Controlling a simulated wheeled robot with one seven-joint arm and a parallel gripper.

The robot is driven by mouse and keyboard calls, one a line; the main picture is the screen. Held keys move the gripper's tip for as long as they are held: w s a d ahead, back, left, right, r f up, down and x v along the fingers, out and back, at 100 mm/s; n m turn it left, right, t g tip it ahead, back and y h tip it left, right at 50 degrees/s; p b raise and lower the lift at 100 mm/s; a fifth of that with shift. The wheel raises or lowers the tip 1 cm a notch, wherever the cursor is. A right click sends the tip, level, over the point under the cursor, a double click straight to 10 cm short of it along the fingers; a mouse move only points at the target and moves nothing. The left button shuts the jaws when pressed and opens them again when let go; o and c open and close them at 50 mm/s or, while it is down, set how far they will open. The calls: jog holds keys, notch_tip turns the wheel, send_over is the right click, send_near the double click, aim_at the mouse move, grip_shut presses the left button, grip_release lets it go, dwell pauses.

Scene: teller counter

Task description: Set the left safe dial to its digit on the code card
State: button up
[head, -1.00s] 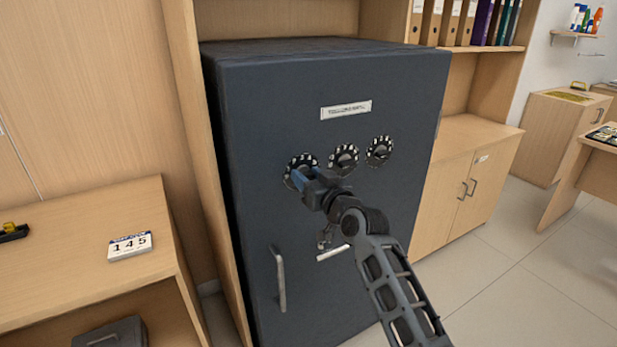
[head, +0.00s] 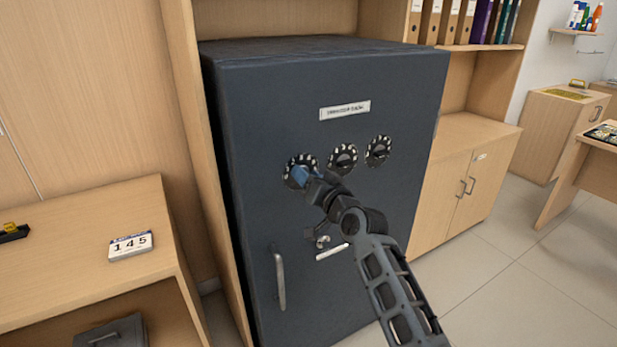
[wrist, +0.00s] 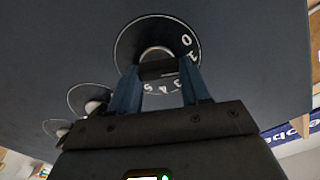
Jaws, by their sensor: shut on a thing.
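The left safe dial (head: 300,163) is a black disc with white marks on the dark safe door (head: 290,115). It fills the upper middle of the wrist view (wrist: 130,42), where digits 0, 3, 4 and 5 can be read around its rim. My gripper (head: 303,179) is shut on this dial's knob, one blue finger on each side, as the wrist view (wrist: 156,88) shows. The fingers hide part of the rim. The code card (head: 130,246) reads 145 and stands on the wooden counter at left.
Two more dials, a middle one (head: 343,158) and a right one (head: 378,150), sit to the right on the door. Below are a door handle (head: 279,280) and a small fitting (head: 322,240). A low cabinet (head: 450,190) stands right of the safe.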

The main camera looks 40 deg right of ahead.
jog(key=o, duration=1.1)
jog(key=shift+c, duration=0.2)
jog(key=b+v, duration=0.1)
jog(key=v, duration=0.7)
jog(key=s+a+f+n+g+y, duration=0.1)
jog(key=s+a+f, duration=0.4)
jog(key=s+a, duration=0.25)
jog(key=s+a+f+n+g, duration=0.1)
jog(key=s+a+f+n, duration=0.1)
jog(key=s+a+f, duration=0.45)
jog(key=s+a+r+n+y, duration=0.1)
jog(key=s+a+r+n, duration=0.1)
jog(key=s, duration=0.6)
jog(key=s+a+r+n+y, duration=0.1)
jog(key=s+a+r+n, duration=0.1)
jog(key=s, duration=0.6)
jog(key=s+a+r+n+y, duration=0.2)
jog(key=s+a, duration=0.3)
jog(key=s, duration=0.4)
jog(key=shift+a+r+g, duration=0.3)
jog(key=shift+a+r, duration=0.1)
jog(key=shift+r, duration=0.35)
